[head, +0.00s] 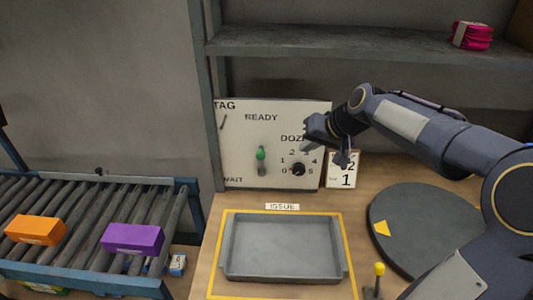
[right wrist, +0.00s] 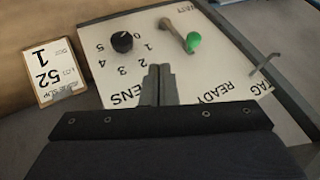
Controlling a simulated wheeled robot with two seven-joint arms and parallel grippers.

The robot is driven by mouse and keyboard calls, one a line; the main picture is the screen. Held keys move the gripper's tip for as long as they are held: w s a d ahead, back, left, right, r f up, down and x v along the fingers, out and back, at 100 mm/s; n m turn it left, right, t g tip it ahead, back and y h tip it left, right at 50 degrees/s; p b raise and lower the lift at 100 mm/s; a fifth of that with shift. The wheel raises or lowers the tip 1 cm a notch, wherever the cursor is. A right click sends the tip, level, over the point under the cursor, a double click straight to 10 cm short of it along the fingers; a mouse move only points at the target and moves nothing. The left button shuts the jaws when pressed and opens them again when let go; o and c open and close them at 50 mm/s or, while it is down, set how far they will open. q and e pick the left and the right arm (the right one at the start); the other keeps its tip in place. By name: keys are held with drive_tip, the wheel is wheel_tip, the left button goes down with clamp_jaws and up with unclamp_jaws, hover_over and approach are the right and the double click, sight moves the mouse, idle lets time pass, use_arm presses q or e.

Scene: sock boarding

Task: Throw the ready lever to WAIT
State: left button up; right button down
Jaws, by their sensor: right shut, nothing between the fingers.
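The ready lever has a green knob (head: 261,153) and a short grey stem, and it stands on a white panel (head: 240,150) marked READY above and WAIT at the lower left. The knob sits at the upper end, toward READY. In the right wrist view, where the panel appears upside down, the green knob (right wrist: 193,42) leans toward the READY lettering. My right gripper (head: 342,160) is in front of the panel's right side, to the right of the lever and apart from it. Its fingers (right wrist: 158,85) are shut and empty. My left gripper is not in view.
A black dial (head: 298,169) with numbers sits right of the lever. A number card (head: 346,180) stands right of the panel. A grey tray (head: 229,250), a dark round turntable (head: 430,225) and a yellow-topped post (head: 379,269) are in front. Orange (head: 35,230) and purple (head: 132,238) boxes lie on rollers.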

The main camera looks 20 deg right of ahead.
drive_tip(key=shift+w+d, duration=0.1)
drive_tip(key=shift+w, duration=0.1)
drive_tip(key=w+a+f+p, duration=0.2)
drive_tip(key=w+a+f, duration=0.3)
drive_tip(key=w+f, duration=0.2)
drive_tip(key=shift+w+a, duration=0.3)
drive_tip(key=shift+w, duration=0.1)
drive_tip(key=shift+p, duration=0.3)
